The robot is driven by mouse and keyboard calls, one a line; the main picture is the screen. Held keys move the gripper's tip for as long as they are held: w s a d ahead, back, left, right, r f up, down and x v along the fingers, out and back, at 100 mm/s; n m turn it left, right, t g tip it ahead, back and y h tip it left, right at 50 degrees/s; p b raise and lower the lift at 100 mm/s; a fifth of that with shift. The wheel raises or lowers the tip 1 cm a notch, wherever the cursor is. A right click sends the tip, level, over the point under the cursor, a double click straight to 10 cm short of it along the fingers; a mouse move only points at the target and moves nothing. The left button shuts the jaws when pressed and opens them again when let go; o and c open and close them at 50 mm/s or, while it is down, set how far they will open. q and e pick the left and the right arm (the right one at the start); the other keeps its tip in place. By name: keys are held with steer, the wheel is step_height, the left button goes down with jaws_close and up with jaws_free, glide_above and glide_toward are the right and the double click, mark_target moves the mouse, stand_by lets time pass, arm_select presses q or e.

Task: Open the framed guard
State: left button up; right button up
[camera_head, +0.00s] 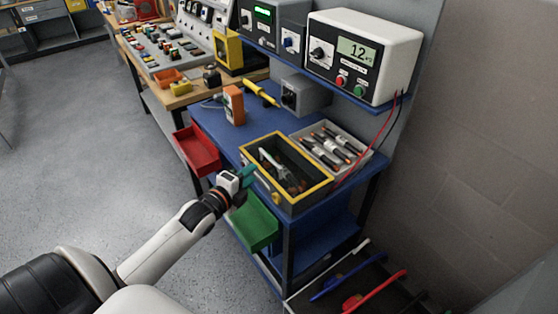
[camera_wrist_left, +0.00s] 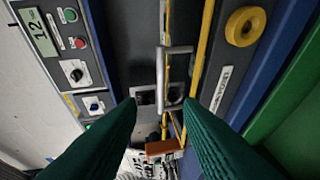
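The framed guard (camera_head: 316,192) is a yellow frame lying flat around the top of a dark grey box on the blue bench. Its yellow edge also shows in the left wrist view (camera_wrist_left: 206,40). A grey bar handle (camera_wrist_left: 161,75) shows beside that edge, past my fingertips. My left gripper (camera_head: 248,174) is at the box's near left corner. In the left wrist view the green fingers of my left gripper (camera_wrist_left: 163,105) are spread wide with nothing between them. I cannot tell whether they touch the box. My right gripper is out of view.
A red drawer (camera_head: 197,150) and a green drawer (camera_head: 255,226) stand out from the bench near my left arm. A grey tray (camera_head: 372,160) of cylinders is beside the box. A white meter (camera_head: 362,55) stands on the shelf above, with red and black leads hanging down.

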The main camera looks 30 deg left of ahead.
mark_target(270, 157)
arm_select(q)
steer(key=w, duration=0.3)
steer(key=w+f, duration=0.1)
steer(key=w, duration=0.3)
steer(key=w+f+p, duration=0.1)
steer(key=w, duration=0.2)
steer(key=shift+w+a, duration=0.1)
steer(key=shift+w, duration=0.3)
jaws_close()
